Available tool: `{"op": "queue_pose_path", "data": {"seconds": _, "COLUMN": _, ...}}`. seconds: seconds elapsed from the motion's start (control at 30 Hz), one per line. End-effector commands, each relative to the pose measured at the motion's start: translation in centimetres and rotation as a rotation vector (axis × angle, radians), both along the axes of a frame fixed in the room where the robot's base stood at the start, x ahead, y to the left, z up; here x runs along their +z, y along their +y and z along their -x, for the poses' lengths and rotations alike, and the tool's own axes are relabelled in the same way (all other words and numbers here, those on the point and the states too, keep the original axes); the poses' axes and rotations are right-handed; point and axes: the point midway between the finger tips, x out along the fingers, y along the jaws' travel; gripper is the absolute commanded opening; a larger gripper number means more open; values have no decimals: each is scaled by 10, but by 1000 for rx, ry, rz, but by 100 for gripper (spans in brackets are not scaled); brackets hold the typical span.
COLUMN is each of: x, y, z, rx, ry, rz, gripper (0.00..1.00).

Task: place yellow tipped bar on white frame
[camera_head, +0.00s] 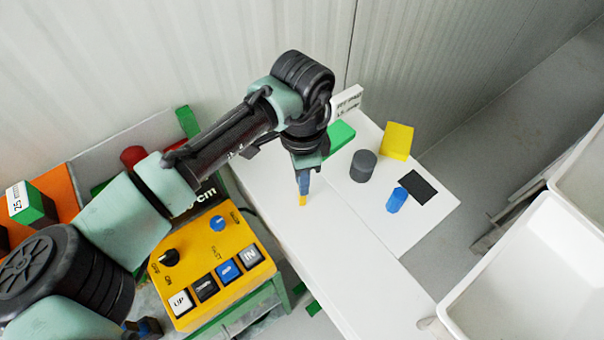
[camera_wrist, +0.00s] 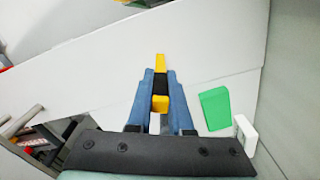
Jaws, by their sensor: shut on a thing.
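My gripper (camera_head: 303,184) points down over the white bench surface (camera_head: 345,262). In the wrist view my gripper (camera_wrist: 160,78) has its two blue fingers shut on the bar (camera_wrist: 160,63). The bar has yellow ends and a black middle; one yellow end sticks out past the fingertips. In the head view only a small yellow tip of the bar (camera_head: 302,201) shows below the fingers, at or just above the white surface; I cannot tell if it touches. I cannot clearly make out a separate white frame; a thin white panel (camera_head: 404,232) lies on the right.
Near the panel are a dark grey cylinder (camera_head: 363,165), a yellow block (camera_head: 397,141), a blue block (camera_head: 397,200), a black rectangle (camera_head: 418,187) and a green block (camera_head: 339,137). A yellow control box (camera_head: 208,262) stands left. White bins (camera_head: 530,262) stand right. The bench front is clear.

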Motion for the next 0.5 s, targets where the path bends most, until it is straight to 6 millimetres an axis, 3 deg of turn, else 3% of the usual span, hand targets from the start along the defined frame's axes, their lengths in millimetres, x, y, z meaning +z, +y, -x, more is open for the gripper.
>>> {"op": "queue_pose_path", "data": {"seconds": 0.17, "x": -2, "y": 0, "z": 0, "rx": 0, "ry": 0, "rz": 1, "gripper": 0}}
{"op": "queue_pose_path", "data": {"seconds": 0.2, "x": -2, "y": 0, "z": 0, "rx": 0, "ry": 0, "rz": 0, "gripper": 24}}
{"op": "queue_pose_path", "data": {"seconds": 0.33, "x": -2, "y": 0, "z": 0, "rx": 0, "ry": 0, "rz": 0, "gripper": 47}}
{"op": "queue_pose_path", "data": {"seconds": 0.5, "x": -2, "y": 0, "z": 0, "rx": 0, "ry": 0, "rz": 0, "gripper": 49}}
